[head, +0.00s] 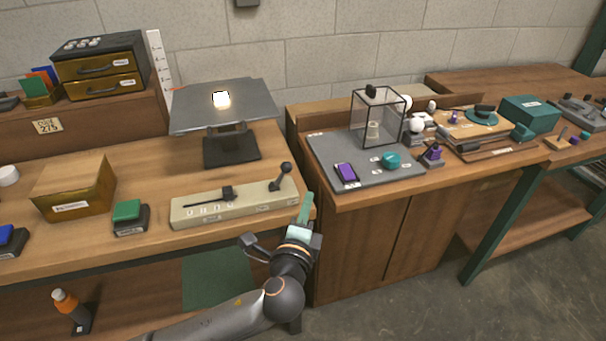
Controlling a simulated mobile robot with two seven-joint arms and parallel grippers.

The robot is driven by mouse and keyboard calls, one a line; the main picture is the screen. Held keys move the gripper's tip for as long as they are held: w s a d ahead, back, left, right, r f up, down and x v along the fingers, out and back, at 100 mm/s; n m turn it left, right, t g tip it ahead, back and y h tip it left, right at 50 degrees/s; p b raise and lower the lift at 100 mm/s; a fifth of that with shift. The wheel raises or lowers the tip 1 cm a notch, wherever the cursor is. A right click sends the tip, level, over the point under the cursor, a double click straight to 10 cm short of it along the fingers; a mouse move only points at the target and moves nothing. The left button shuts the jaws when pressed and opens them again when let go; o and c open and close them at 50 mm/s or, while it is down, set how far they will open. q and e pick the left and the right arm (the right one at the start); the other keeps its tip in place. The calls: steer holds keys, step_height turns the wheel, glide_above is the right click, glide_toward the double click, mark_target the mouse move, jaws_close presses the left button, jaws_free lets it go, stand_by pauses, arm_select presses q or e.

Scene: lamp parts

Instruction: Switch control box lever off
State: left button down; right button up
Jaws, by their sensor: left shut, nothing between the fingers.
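The control box (235,204) is a long beige box on the left workbench. Its lever (281,177) stands near the right end, with a dark ball knob, and leans up and slightly right. A dark slider handle (227,192) sits in a slot further left on the box. My left gripper (307,199) is shut and empty, with pale green fingers pointing up and away. It shows just right of the box's right end, near the workbench's right edge, and apart from the lever. My right gripper is not in view.
A green button block (128,215) and a brass box (75,188) are to the left. The right bench holds a grey mat (335,160) and a clear case (377,118).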

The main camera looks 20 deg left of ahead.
mark_target(280, 176)
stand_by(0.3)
arm_select(q)
steer(key=w, duration=0.6)
steer(key=w+a+f, duration=0.1)
steer(key=w, duration=0.2)
steer(key=shift+w+a, duration=0.1)
steer(key=shift+w, duration=0.15)
steer(key=a, duration=0.2)
steer(key=s, duration=0.1)
steer(key=shift+a+r, duration=0.35)
steer(key=shift+a, duration=0.05)
steer(key=shift+s+a, duration=0.15)
steer(key=shift+a, duration=0.25)
